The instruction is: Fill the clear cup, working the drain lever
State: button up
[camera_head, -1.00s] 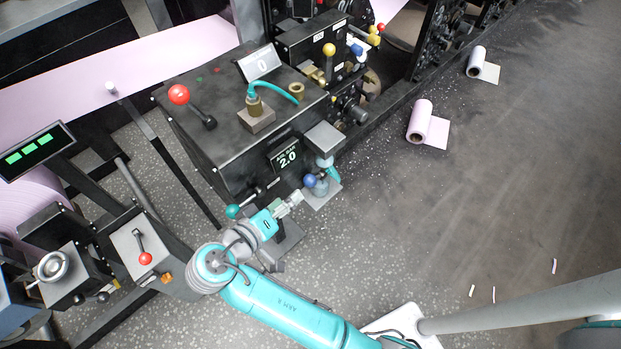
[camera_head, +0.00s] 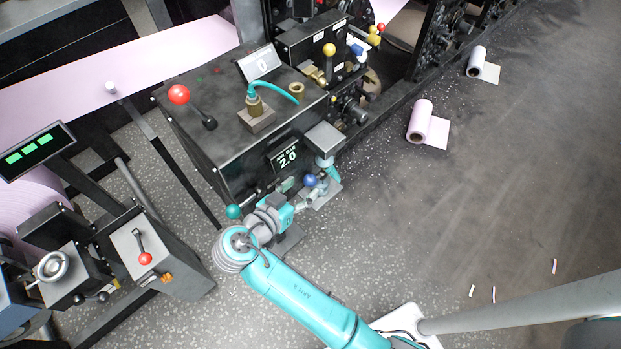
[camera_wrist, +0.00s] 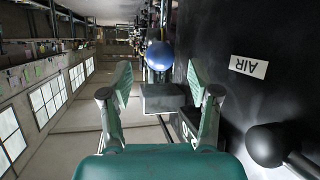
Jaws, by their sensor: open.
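My gripper (camera_wrist: 160,82) is open, its two teal fingers spread with nothing between the pads in contact. In the wrist view a blue ball knob (camera_wrist: 160,55) lies ahead, between and slightly beyond the fingertips. In the head view my gripper (camera_head: 310,197) is just below the blue knob (camera_head: 311,181), at the front corner of the black machine. A grey plate (camera_head: 331,192) lies close beside it. I cannot make out the clear cup; my gripper and the fittings may hide it. I cannot tell whether the blue knob belongs to the drain lever.
A teal knob (camera_head: 233,212) is close to my arm. In the wrist view a black knob (camera_wrist: 266,145) is near at right. Pink rolls (camera_head: 420,120) lie on open floor.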

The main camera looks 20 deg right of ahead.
aim_at(306, 185)
jog(key=shift+x, duration=2.7)
jog(key=shift+c, duration=0.2)
